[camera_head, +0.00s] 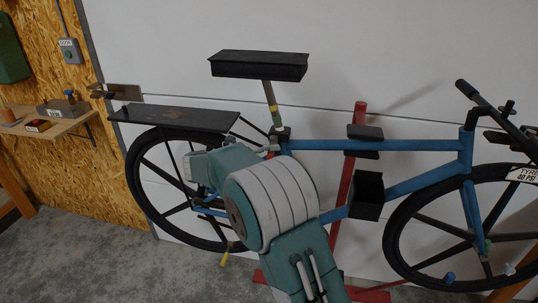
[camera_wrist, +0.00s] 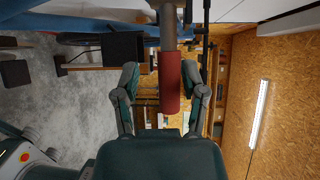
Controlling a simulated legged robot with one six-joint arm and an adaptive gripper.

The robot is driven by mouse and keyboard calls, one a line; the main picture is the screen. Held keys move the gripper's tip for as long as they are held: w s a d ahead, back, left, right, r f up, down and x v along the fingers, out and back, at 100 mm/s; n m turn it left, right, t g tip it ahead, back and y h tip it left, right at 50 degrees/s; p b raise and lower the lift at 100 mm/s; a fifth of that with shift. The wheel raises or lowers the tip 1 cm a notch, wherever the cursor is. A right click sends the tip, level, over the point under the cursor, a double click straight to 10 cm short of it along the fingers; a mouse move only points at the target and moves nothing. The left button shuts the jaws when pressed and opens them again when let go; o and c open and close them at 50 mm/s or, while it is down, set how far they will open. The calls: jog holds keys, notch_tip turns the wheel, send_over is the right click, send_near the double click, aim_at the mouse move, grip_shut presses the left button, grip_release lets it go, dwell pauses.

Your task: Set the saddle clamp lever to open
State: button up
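The blue bicycle (camera_head: 400,144) has a black saddle (camera_head: 258,65) on a seat post (camera_head: 270,103) with yellow and red bands. The seat clamp area (camera_head: 280,132) is at the post's foot. In the wrist view a red cylindrical handle (camera_wrist: 170,84), which looks like the clamp lever, points down from a grey shaft (camera_wrist: 167,25). My gripper (camera_wrist: 161,72) is open, with one finger on each side of the handle and visible gaps to both. In the head view my arm hides most of the gripper and the lever, so the lever's setting is unclear there.
A red stand (camera_head: 344,195) holds the frame. A wooden shelf (camera_head: 55,128) is at the left wall. Open floor (camera_head: 110,270) lies at lower left.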

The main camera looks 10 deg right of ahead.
jog(key=shift+r, duration=0.2)
jog(key=shift+a, duration=0.1)
jog(key=shift+a, duration=0.2)
jog(key=s+a, duration=0.1)
jog(key=a, duration=1)
jog(key=shift+s+a+r, duration=0.25)
jog(key=shift+s+r, duration=0.15)
